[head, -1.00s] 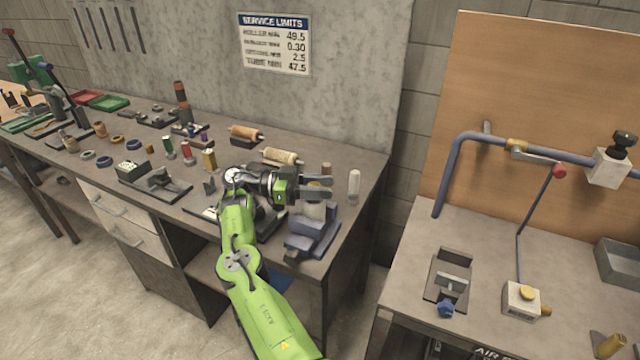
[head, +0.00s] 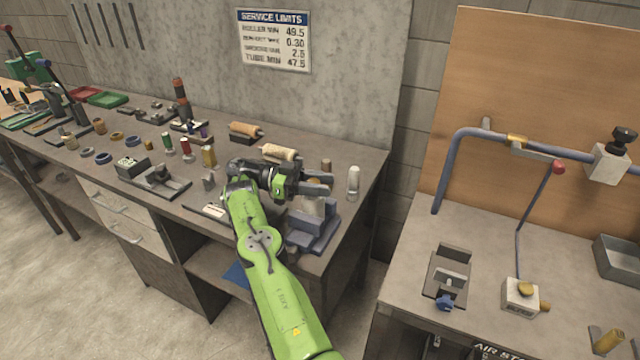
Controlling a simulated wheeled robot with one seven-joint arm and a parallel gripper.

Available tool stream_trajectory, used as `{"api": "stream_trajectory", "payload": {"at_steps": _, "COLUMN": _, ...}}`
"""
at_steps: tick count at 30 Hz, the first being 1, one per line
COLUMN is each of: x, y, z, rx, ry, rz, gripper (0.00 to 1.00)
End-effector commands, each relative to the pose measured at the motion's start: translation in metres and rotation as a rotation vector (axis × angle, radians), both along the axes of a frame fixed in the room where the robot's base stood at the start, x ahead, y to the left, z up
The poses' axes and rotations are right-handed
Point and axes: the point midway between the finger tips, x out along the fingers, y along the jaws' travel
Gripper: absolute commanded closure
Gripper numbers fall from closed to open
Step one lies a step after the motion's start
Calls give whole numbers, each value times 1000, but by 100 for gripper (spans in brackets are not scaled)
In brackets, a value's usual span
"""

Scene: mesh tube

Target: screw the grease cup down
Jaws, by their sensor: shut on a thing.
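My gripper (head: 322,186) is above the blue-grey vise (head: 317,238) near the right end of the bench, its two dark grey fingers pointing right. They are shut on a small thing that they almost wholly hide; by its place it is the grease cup. A pale tan part (head: 309,207) shows just under the fingers, above the vise. I cannot tell how far down the cup sits or whether its thread is engaged.
A clear white-capped bottle (head: 353,182) and a small brown cylinder (head: 326,164) stand close by on the bench (head: 366,166). Several small parts and fixtures fill the bench to the left.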

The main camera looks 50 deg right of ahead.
Motion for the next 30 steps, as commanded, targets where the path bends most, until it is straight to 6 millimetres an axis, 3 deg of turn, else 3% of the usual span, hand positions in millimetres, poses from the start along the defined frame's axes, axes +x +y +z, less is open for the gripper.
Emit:
{"api": "stream_trajectory", "payload": {"at_steps": 1, "x": -1, "y": 0, "z": -3, "rx": 5, "ry": 3, "rz": -4, "gripper": 58}}
{"api": "stream_trajectory", "payload": {"at_steps": 5, "x": 0, "y": 0, "z": -2, "rx": 3, "ry": 2, "rz": -3, "gripper": 40}}
{"api": "stream_trajectory", "payload": {"at_steps": 14, "x": 0, "y": 0, "z": 2, "rx": 1, "ry": 0, "rz": 0, "gripper": 40}}
{"api": "stream_trajectory", "payload": {"at_steps": 24, "x": 0, "y": 0, "z": 74, "rx": 3, "ry": 1, "rz": -1, "gripper": 40}}
{"api": "stream_trajectory", "payload": {"at_steps": 30, "x": -1, "y": 0, "z": 97, "rx": 3, "ry": 1, "rz": -1, "gripper": 40}}
